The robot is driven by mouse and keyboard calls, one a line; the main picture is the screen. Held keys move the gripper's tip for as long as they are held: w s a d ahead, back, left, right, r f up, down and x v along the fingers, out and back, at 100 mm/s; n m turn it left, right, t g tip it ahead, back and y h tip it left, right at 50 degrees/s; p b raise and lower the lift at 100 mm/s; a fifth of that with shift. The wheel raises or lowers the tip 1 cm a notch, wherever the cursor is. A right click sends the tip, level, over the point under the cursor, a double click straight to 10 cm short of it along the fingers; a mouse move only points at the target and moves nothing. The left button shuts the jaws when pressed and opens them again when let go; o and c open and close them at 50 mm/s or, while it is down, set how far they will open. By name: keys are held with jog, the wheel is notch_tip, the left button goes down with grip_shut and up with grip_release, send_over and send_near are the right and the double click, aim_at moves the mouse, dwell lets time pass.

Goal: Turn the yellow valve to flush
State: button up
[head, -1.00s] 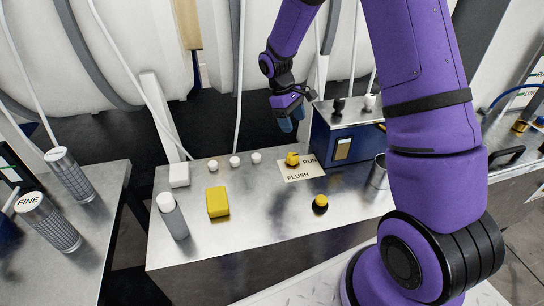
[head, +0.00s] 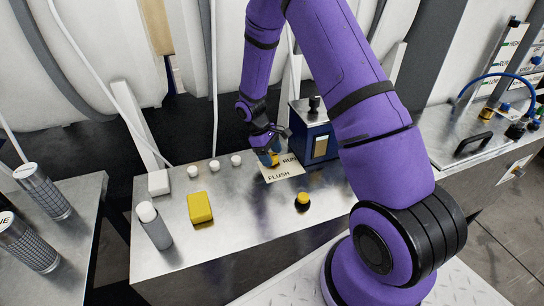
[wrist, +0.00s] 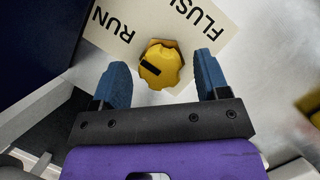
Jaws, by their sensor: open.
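The yellow valve (wrist: 160,68) is a lobed knob with a black mark, on a cream label card (wrist: 113,24) that reads RUN and FLUSH. In the wrist view its black mark points left, toward the RUN side. My gripper (wrist: 160,78) is open, with one blue finger on each side of the valve and a gap to each. In the head view my gripper (head: 270,156) is low at the valve and hides most of it. The card (head: 283,172) lies flat on the metal bench.
A blue box (head: 314,130) stands right behind the card. A yellow-topped black button (head: 303,199), a yellow block (head: 200,207) and a white-capped grey bottle (head: 154,225) are on the bench (head: 245,235). Small white knobs (head: 214,165) line its back. The front is mostly clear.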

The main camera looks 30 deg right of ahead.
jog(key=shift+s+d+f, duration=0.1)
jog(key=shift+s+f, duration=0.05)
jog(key=shift+f, duration=0.3)
jog(key=c, duration=0.9)
